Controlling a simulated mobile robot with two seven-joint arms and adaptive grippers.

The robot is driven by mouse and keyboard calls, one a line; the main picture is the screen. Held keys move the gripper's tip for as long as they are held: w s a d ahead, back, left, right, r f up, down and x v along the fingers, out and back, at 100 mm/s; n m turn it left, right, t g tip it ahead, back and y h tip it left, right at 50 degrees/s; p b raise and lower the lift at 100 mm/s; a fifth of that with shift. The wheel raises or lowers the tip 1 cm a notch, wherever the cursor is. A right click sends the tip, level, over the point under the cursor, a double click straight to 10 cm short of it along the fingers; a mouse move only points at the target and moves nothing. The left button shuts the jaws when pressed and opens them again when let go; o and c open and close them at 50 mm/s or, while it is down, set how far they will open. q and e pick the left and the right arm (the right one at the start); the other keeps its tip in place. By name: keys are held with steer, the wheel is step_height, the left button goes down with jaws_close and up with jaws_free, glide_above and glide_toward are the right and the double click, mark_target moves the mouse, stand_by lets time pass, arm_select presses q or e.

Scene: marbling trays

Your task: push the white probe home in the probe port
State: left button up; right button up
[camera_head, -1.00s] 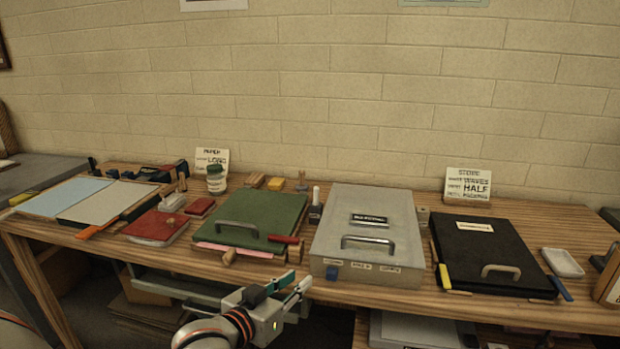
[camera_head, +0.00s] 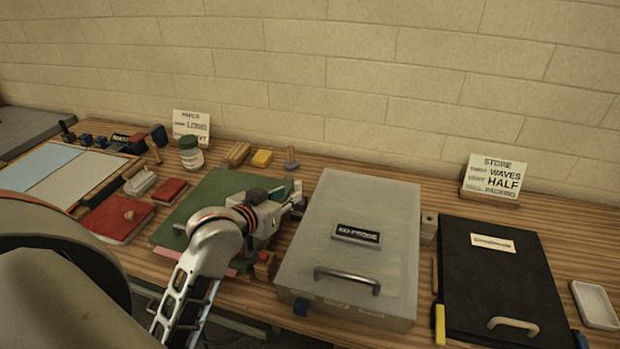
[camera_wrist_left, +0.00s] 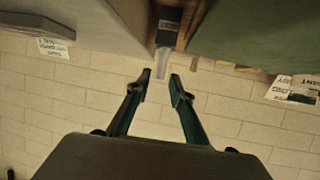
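The white probe (camera_wrist_left: 162,64) stands out of a dark block, the probe port (camera_wrist_left: 168,27), in the left wrist view, which shows the bench upside down. My left gripper (camera_wrist_left: 160,80) is open there, its fingertips apart on either side of the line of the probe's free end. I cannot tell whether either finger touches it. In the head view my left gripper (camera_head: 298,197) is over the bench between the green board and the grey box, and it hides the probe and port. My right gripper is not in view.
The grey lidded box (camera_head: 400,210) stands close to the right of my left gripper. The green board (camera_head: 180,222) lies under my left wrist. A small mallet (camera_head: 291,160) and a yellow block (camera_head: 262,158) lie behind. The black case (camera_head: 470,290) is further right.

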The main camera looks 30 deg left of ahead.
mark_target(299, 189)
arm_select(q)
steer(key=shift+x, duration=3.8)
steer(key=shift+f, duration=0.15)
jaws_close()
